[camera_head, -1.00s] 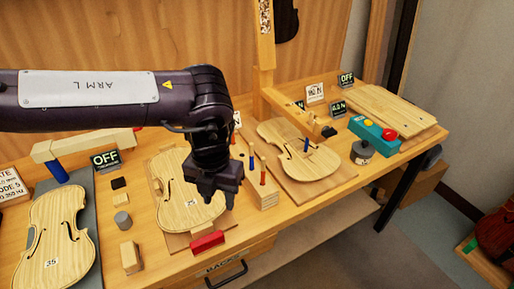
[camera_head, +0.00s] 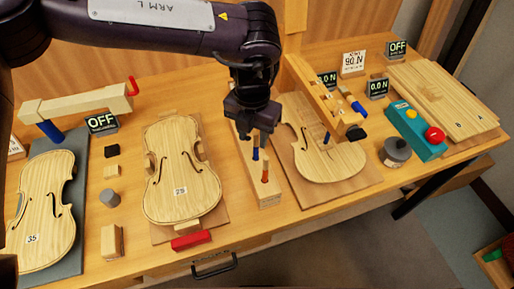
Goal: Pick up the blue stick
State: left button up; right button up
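The blue stick (camera_head: 256,154) stands upright in a wooden holder block (camera_head: 268,200) in the middle of the bench. A red-topped stick (camera_head: 265,172) stands in the same block, nearer the front. My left gripper (camera_head: 252,126) points down over the back part of the block, just above or beside the blue stick's upper end. The gripper is dark, and I cannot tell how far apart its fingers are or whether they touch the stick. It hides the back part of the block. My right gripper is not in view.
A violin plate marked 25 (camera_head: 181,180) lies left of the block. Another violin plate (camera_head: 325,155) lies to the right under a wooden arm (camera_head: 325,95), with a small blue peg (camera_head: 326,138) on it. A red block (camera_head: 191,241) sits at the front edge.

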aim_at(256, 144)
pick_arm(q)
jog(key=f, duration=0.1)
jog(key=w+f+p, duration=0.1)
jog(key=f, duration=0.1)
jog(key=f+p, duration=0.1)
jog(key=shift+w+d+f, duration=0.25)
jog(key=shift+d+f, duration=0.15)
jog(key=shift+f, duration=0.25)
jog(key=shift+s+a, duration=0.1)
jog(key=shift+s, duration=0.05)
jog(key=shift+c, duration=0.5)
grip_shut()
